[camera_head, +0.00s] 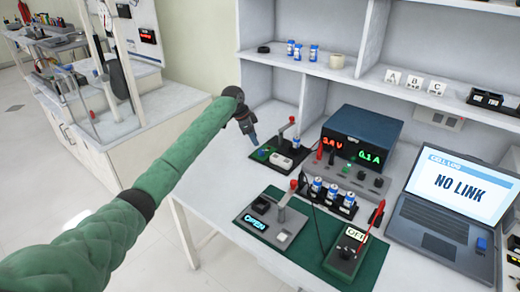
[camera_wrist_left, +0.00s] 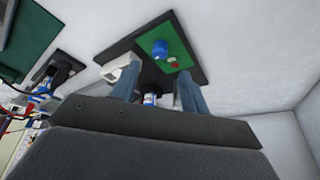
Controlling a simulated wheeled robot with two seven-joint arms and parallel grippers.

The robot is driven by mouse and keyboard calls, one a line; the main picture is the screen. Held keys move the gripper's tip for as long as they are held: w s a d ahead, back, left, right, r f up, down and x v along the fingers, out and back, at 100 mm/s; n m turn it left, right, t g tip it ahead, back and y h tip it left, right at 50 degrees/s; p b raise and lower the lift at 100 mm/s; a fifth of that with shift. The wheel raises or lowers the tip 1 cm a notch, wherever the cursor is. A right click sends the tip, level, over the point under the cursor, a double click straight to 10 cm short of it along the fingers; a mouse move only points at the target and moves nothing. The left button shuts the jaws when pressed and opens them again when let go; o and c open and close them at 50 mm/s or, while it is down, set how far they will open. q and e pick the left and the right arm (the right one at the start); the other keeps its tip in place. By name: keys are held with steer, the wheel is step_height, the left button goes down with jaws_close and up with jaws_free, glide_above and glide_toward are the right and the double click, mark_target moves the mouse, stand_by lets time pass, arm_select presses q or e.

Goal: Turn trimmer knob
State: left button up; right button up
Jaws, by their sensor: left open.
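The trimmer knob (camera_wrist_left: 161,48) is a small blue knob on a green board (camera_wrist_left: 178,44) in the left wrist view. The board sits on a dark plate (camera_wrist_left: 112,49), which also shows at the back of the bench in the head view (camera_head: 290,168). A small red part is beside the knob. My left gripper (camera_wrist_left: 158,72) is open, its two fingers pointing toward the board. The knob lies beyond the fingertips, roughly between them and apart from them. In the head view the gripper (camera_head: 252,138) hangs over the left side of the plate. My right gripper is not in view.
A power supply (camera_head: 362,140), battery holder (camera_head: 330,196), meter (camera_head: 347,252) and laptop (camera_head: 455,195) stand further right. A second clamp rig (camera_head: 275,222) sits on a green mat in front.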

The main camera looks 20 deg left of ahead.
mark_target(261, 150)
arm_select(q)
steer(key=p+x, duration=0.1)
steer(key=x, duration=0.4)
steer(key=shift+d+f, duration=0.15)
steer(key=shift+f, duration=0.2)
steer(key=shift+w+d+f, duration=0.15)
steer(key=shift+d+f, duration=0.05)
steer(key=shift+f, duration=0.45)
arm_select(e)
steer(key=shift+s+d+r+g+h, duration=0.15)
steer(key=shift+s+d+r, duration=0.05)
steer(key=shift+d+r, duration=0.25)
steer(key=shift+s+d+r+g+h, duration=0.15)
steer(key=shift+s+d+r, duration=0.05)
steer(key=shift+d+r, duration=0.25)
arm_select(q)
steer(key=shift+c, duration=0.5)
